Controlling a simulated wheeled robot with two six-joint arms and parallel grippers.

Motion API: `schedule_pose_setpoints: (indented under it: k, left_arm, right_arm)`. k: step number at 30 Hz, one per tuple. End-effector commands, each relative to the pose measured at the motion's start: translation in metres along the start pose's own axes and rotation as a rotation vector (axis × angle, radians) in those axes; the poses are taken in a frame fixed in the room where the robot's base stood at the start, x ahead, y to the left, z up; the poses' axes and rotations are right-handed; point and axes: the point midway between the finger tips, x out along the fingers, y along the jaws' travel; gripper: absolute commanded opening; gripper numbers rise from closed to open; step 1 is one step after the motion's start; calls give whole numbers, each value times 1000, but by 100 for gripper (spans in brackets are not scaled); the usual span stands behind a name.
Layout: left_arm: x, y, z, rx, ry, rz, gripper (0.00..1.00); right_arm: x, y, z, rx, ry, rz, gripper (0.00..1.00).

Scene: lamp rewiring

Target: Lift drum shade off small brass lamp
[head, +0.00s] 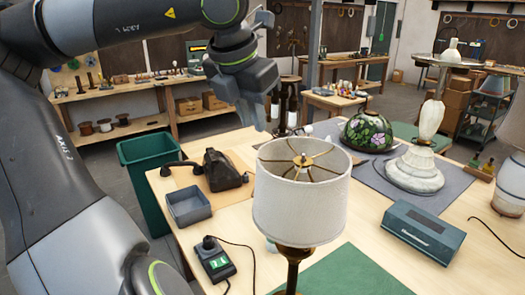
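The drum shade (300,205) is off-white fabric with an open top, in the middle of the head view. Brass spokes and a small finial (302,160) show inside its top ring. The shade sits upright on the small brass lamp (293,256), whose stem shows below it; the lamp's base is out of view. My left gripper (258,122) points down above and behind the shade's left side in the picture, apart from it. It holds nothing that I can see, and its finger gap is unclear. My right gripper is not in view.
A green mat (350,275) lies at the front. Around the lamp are a grey tray (188,207), a black device (224,170), a meter (213,262), a teal box (422,232), a stained-glass shade (368,131) and a white lamp (415,168). A green bin (150,180) stands left.

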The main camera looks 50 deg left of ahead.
Motion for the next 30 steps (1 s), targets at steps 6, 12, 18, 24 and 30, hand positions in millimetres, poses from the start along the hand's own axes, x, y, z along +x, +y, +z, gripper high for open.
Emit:
schedule_pose_setpoints:
  k: [6, 12, 18, 24, 30]
  left_arm:
    - [40, -1, 0, 3, 3, -5, 16]
    - [74, -1, -1, 1, 3, -5, 16]
    - [98, 0, 0, 0, 2, -2, 16]
    - [106, 0, 0, 0, 0, -1, 16]
    - [106, 0, 0, -1, -1, -1, 16]
  right_arm:
    - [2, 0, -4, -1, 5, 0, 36]
    - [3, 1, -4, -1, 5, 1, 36]
    - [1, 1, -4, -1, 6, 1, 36]
    - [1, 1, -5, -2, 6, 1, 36]
    - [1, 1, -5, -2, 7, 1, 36]
